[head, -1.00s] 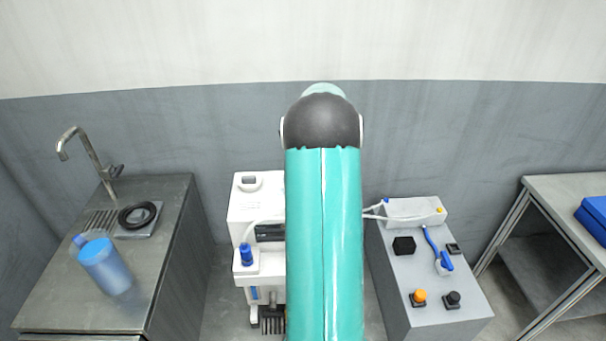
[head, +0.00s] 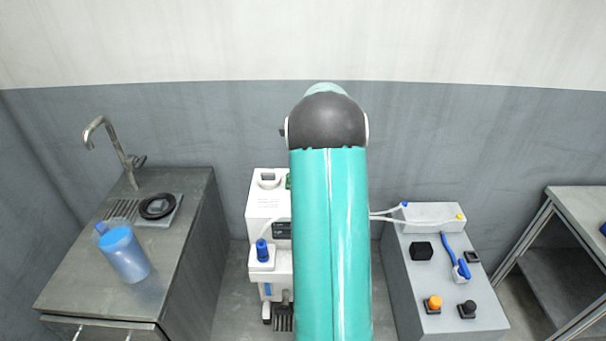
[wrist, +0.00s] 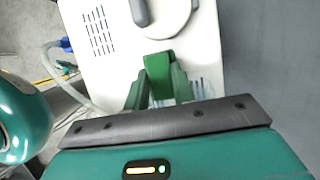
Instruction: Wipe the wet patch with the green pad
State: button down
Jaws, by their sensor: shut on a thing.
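The green pad (wrist: 158,66) shows in the wrist view, held between the green fingers of my gripper (wrist: 158,88), which is shut on it. The pad is over the white top of the machine (wrist: 95,60); I cannot tell whether it touches. Bluish streaks (wrist: 202,88) on the white top, just right of the fingers, look like the wet patch, partly hidden by my gripper. In the head view my arm hides the gripper and much of the white machine (head: 263,205). A small green bit (head: 288,181) shows beside the arm.
A grey handle (wrist: 140,12) stands on the machine top. A grey cabinet (head: 445,300) with knobs and a blue brush-like tool (head: 455,258) is at right. Hoses run between machine and cabinet.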

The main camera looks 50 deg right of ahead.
jog(key=shift+w+a+r, duration=0.1)
jog(key=shift+w+a, duration=0.3)
jog(key=shift+a, duration=0.05)
jog(key=shift+s+a, duration=0.5)
jog(key=shift+s, duration=0.05)
jog(key=shift+s+d+f, duration=0.15)
jog(key=shift+s+d, duration=0.6)
jog(key=shift+s, duration=0.1)
jog(key=shift+s+d+f, duration=0.15)
jog(key=shift+s+d, duration=0.55)
jog(key=shift+s, duration=0.1)
jog(key=shift+s+d+r, duration=0.15)
jog(key=shift+s+d, duration=0.8)
jog(key=shift+s, duration=0.1)
jog(key=shift+s+d+r, duration=0.15)
jog(key=shift+s+d, duration=0.75)
jog(key=shift+s, duration=0.15)
notch_tip(320, 180, up, 6)
jog(key=shift+r, duration=0.1)
